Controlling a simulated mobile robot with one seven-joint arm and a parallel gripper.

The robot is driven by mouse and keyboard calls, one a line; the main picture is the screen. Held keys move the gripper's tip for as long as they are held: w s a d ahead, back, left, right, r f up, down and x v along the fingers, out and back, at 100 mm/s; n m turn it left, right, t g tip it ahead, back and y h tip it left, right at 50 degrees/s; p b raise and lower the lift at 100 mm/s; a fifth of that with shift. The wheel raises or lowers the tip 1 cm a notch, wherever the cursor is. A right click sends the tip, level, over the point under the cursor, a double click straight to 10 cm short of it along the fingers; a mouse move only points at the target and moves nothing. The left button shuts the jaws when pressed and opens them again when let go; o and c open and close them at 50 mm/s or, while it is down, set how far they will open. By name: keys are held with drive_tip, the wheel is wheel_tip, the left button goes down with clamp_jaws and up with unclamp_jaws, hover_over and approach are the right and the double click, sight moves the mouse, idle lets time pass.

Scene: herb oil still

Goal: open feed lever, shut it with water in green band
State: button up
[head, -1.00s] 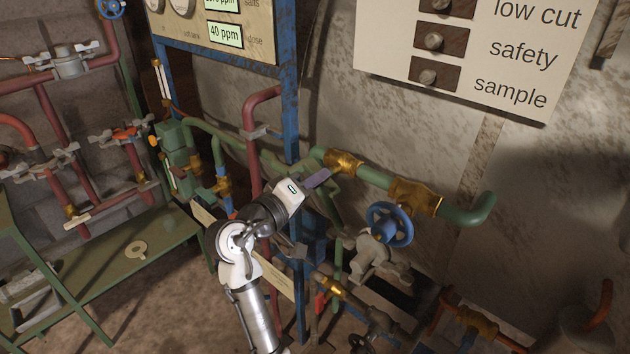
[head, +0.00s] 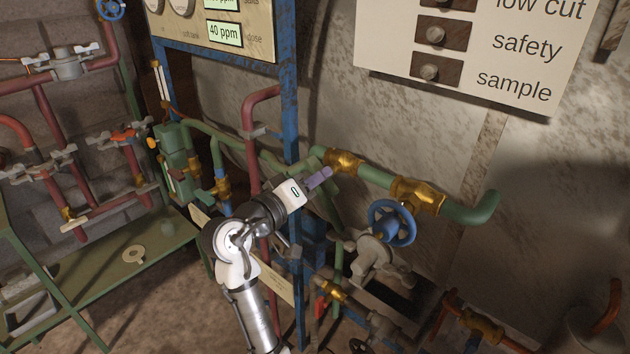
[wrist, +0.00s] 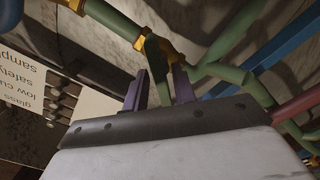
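A green lever (wrist: 157,72) hangs from a brass valve on the green pipe; I take it for the feed lever. The brass valve (head: 343,163) shows in the head view just beyond my gripper. My gripper (head: 322,177) reaches up to it, and its purple fingers (wrist: 160,88) stand apart with the lever between them in the wrist view. Whether either finger presses on the lever is hard to tell. A green vessel (head: 176,150) with small fittings stands at left behind my arm. I cannot make out a water level or green band.
A second brass valve (head: 417,195) and a blue handwheel (head: 392,223) are right of my gripper. A blue post (head: 290,120) and a red pipe (head: 250,130) stand close behind my arm. A green bench (head: 100,285) is at left. A sign (head: 470,60) hangs on the wall.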

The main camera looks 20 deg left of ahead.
drive_tip(key=shift+o, duration=0.5)
drive_tip(key=b+v, duration=0.3)
drive_tip(key=v, duration=1)
drive_tip(key=shift+s, duration=0.4)
drive_tip(key=shift+a, duration=0.1)
